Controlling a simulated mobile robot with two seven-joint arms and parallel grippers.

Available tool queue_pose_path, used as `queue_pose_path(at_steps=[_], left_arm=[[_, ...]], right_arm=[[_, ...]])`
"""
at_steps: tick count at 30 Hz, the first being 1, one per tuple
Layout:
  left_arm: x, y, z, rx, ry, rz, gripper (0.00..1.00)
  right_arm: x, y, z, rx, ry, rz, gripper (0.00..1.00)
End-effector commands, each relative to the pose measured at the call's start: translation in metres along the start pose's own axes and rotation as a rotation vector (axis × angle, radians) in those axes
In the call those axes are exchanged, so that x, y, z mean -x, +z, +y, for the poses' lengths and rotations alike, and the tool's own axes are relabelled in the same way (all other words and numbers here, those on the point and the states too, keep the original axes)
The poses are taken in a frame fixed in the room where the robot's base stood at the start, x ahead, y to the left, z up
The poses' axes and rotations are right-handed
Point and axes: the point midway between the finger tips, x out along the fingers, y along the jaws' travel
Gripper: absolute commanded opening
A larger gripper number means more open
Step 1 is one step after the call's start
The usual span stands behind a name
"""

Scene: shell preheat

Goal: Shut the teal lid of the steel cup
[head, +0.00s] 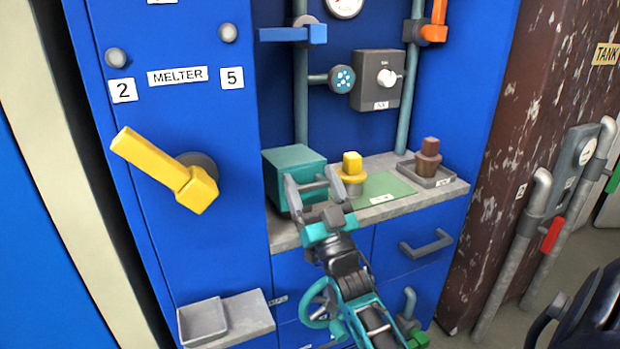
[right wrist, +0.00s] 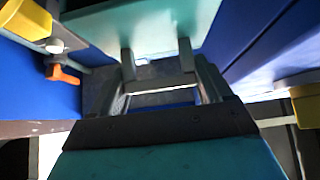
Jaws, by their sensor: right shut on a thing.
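A teal block (head: 295,157), which looks like the lid, stands at the left end of the grey counter. Its flat teal face (right wrist: 145,20) fills the top of the right wrist view, with a grey U-shaped handle (right wrist: 160,83) on it. My right gripper (head: 315,186) is in front of the block, with its two fingers at the handle. It is shut on the handle in the right wrist view (right wrist: 155,85). I cannot make out the steel cup for sure; the block and my gripper may hide it. My left gripper is not in view.
On the counter (head: 438,190) are a green mat (head: 385,188), a yellow-topped piece (head: 352,163) and a brown piece (head: 429,150) in a tray. A yellow lever (head: 150,163) sticks out at the left. A lower shelf (head: 250,312) holds a grey tray (head: 203,320).

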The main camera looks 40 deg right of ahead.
Motion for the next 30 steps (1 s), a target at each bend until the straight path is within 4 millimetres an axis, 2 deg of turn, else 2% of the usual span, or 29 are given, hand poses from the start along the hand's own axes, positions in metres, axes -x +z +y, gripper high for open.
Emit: queue_pose_path(at_steps=[16,17,23,30], left_arm=[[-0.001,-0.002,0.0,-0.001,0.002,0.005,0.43],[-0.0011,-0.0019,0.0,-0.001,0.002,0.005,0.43],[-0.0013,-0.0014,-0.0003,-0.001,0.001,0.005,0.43],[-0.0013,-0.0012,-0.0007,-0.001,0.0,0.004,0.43]], right_arm=[[0.0027,0.0012,0.0003,0.0,0.001,0.027,0.24],[0.0027,0.0012,0.0003,0.0,0.001,0.027,0.82],[0.0026,0.0013,0.0002,0.0,0.0,0.027,1.0],[0.0038,0.0017,0.0001,0.0,0.0,0.025,1.0]])
